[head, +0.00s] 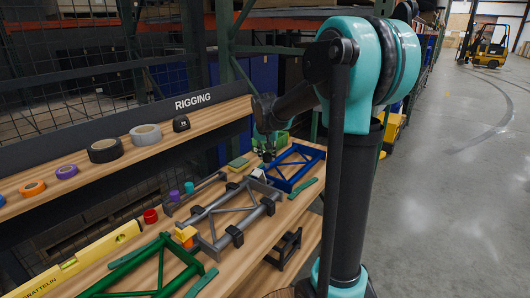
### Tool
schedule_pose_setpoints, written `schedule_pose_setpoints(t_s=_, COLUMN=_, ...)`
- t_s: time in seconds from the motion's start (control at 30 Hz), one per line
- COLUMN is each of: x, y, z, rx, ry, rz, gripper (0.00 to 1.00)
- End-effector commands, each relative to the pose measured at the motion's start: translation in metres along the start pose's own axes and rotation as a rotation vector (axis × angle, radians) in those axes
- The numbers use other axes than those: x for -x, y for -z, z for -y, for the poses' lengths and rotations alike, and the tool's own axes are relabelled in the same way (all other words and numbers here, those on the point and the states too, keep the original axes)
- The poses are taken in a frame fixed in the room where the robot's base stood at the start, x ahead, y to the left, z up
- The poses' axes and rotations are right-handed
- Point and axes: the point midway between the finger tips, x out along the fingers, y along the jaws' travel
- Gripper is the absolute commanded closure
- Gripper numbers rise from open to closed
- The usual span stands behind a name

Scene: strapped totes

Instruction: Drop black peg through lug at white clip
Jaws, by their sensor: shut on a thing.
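My gripper (267,154) is at the far part of the workbench, pointing down, just above and behind the white clip (258,173). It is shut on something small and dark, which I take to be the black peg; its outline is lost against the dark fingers. The white clip sits at the far end of the grey frame (213,238), near the left corner of the blue frame (279,184). The lug at the clip is too small to make out. I cannot tell whether the held thing touches it.
A yellow clip (185,233) joins the grey frame near the green frame (128,264). Purple (174,196), teal (189,187) and red (150,216) pieces stand along the bench's left side. A yellow level (88,257) lies at lower left. Tape rolls (105,150) line the shelf behind.

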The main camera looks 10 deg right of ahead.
Motion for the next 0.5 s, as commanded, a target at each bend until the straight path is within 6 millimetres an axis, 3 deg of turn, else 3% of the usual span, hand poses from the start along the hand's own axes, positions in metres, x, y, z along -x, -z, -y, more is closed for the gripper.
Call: schedule_pose_setpoints(t_s=0.5, x=-0.026, y=-0.011, z=0.001, rx=0.001, ry=0.001, rz=0.0, gripper=1.0)
